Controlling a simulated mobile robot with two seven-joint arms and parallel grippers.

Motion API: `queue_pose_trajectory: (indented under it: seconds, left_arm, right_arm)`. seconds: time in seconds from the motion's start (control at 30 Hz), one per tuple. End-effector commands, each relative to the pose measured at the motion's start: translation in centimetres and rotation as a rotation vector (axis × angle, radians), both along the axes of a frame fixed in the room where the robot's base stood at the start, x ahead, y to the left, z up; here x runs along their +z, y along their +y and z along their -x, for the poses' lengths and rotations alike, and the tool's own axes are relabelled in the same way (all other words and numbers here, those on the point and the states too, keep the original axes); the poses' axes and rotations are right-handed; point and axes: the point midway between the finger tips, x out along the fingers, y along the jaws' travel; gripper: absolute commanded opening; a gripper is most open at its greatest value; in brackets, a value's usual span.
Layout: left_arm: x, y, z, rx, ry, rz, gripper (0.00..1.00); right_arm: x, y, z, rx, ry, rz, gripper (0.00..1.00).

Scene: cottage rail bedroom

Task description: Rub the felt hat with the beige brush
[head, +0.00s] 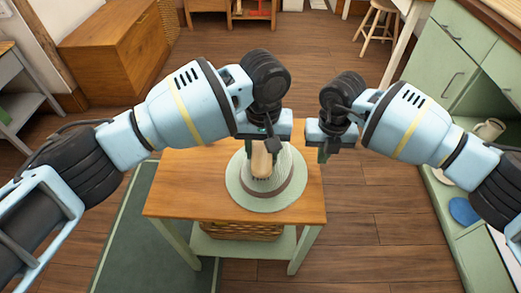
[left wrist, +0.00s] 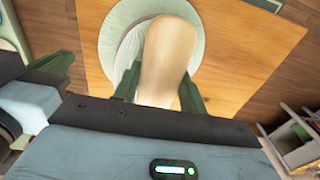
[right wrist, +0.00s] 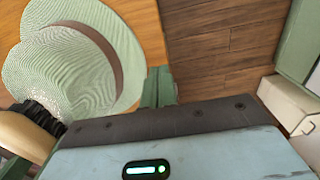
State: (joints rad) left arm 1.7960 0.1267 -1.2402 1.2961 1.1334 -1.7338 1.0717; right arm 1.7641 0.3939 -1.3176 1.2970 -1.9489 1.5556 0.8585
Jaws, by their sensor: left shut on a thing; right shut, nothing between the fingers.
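The pale green felt hat (head: 291,170) with a brown band lies on the small wooden table (head: 180,188). The beige brush (head: 261,160) is in my left gripper (head: 267,145), which is shut on it. In the head view the brush overlaps the hat's crown; I cannot tell whether it touches. The brush fills the middle of the left wrist view (left wrist: 168,55), hiding part of the hat. In the right wrist view the brush's dark bristles (right wrist: 42,118) show beside the hat (right wrist: 95,60). My right gripper (head: 323,153) is shut and empty, just right of the hat.
A wicker basket (head: 240,230) sits on the table's lower shelf. A green cabinet (head: 465,60) stands at the right, with a jug (head: 489,129) and a blue plate (head: 463,211) on its shelves. The tabletop left of the hat is clear.

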Motion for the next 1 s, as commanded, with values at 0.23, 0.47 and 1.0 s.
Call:
queue_pose_trajectory:
  seconds: [0.23, 0.47, 1.0]
  left_arm:
    - [0.1, -0.7, -1.6, 0.001, 0.0, 0.001, 0.23]
    - [0.1, -0.7, -2.0, -0.001, 0.0, 0.001, 0.23]
    - [-0.2, -1.8, -4.7, 0.001, 0.001, 0.0, 0.23]
  right_arm:
    - [0.0, 0.0, 0.0, 0.0, 0.0, 0.0, 0.0]
    - [0.0, 0.0, 0.0, 0.0, 0.0, 0.0, 0.0]
    - [0.0, 0.0, 0.0, 0.0, 0.0, 0.0, 0.0]
